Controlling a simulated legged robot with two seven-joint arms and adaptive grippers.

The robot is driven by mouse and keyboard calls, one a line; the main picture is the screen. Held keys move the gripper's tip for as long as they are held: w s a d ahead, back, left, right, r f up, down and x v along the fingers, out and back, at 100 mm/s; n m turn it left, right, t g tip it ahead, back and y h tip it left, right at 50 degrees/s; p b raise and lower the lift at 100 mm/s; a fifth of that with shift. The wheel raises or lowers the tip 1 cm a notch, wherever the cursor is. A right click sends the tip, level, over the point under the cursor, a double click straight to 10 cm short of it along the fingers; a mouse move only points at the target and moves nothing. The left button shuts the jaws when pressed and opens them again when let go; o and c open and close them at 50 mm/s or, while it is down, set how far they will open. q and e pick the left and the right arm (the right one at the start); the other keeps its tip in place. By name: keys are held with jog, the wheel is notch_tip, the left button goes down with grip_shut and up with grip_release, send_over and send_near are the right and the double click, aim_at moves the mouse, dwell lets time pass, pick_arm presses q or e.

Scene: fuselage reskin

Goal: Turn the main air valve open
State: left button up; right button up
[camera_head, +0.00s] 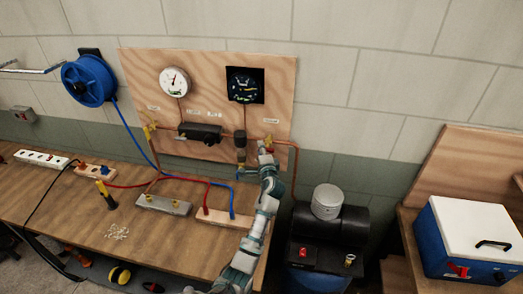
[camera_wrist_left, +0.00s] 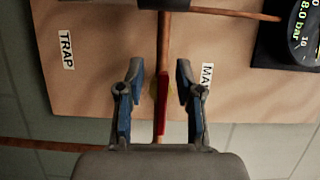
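The main air valve shows in the left wrist view as a red lever (camera_wrist_left: 163,103) on a copper pipe, beside a label (camera_wrist_left: 206,76) that reads "MA" before a finger hides the rest. The lever lies in line with the pipe in this view. My left gripper (camera_wrist_left: 159,72) is open, with one finger on each side of the lever and a gap visible on both sides. In the head view my left gripper (camera_head: 265,148) is at the lower right of the wooden panel (camera_head: 215,75) and largely hides the valve. My right gripper is not in view.
A dial gauge (camera_head: 173,81) and a dark digital gauge (camera_head: 245,85) are on the panel; the digital one shows 8.0 bar in the wrist view. The workbench (camera_head: 75,215) carries hoses and fittings. A dark compressor (camera_head: 330,225) stands right of my arm.

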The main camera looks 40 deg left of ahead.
pick_arm(q)
jog(key=shift+d, duration=0.1)
jog(key=v, duration=1.2)
jog(key=shift+w, duration=0.15)
